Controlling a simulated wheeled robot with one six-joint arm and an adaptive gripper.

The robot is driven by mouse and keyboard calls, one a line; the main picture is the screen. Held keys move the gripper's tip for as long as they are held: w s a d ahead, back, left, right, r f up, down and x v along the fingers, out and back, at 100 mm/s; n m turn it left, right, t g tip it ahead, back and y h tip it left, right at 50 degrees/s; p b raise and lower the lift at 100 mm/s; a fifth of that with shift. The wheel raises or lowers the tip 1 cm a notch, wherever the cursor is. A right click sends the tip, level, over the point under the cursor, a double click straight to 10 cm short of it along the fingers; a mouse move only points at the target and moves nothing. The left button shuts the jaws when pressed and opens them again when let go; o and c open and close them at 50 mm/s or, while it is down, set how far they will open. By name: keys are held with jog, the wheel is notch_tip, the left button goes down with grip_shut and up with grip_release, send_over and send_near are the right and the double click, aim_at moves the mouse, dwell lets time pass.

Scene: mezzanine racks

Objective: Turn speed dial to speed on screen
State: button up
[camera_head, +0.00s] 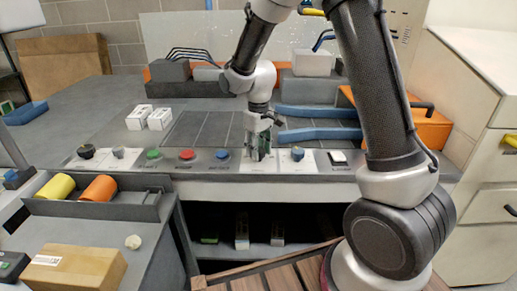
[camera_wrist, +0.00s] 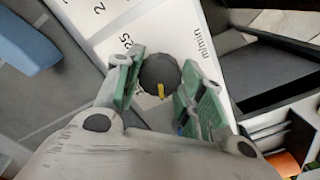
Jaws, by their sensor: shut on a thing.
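My gripper (camera_head: 258,150) points down over the control strip at the front of the bench. Its green-padded fingers are shut on the dark round speed dial (camera_wrist: 159,70), one finger on each side. The dial has a yellow pointer mark (camera_wrist: 161,91), seen towards the lower edge of the knob. The dial sits on a white scale card (camera_wrist: 112,37) with printed numbers, of which "25" shows in part, and "m/min". The gripper hides part of the scale and, in the head view, the dial itself. I cannot make out a screen with a readable speed.
Green (camera_head: 153,154), red (camera_head: 187,154) and blue (camera_head: 222,154) buttons stand left of my gripper. A blue knob (camera_head: 297,153) and a white switch (camera_head: 338,157) are to its right. Black knob (camera_head: 86,151) is far left. Blue bars (camera_head: 318,134) lie behind.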

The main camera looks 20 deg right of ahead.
jog(key=shift+m, duration=0.4)
jog(key=m, duration=0.3)
jog(key=shift+m, duration=2.5)
jog(key=o, duration=1)
jog(key=shift+o, duration=0.2)
jog(key=shift+r, duration=0.1)
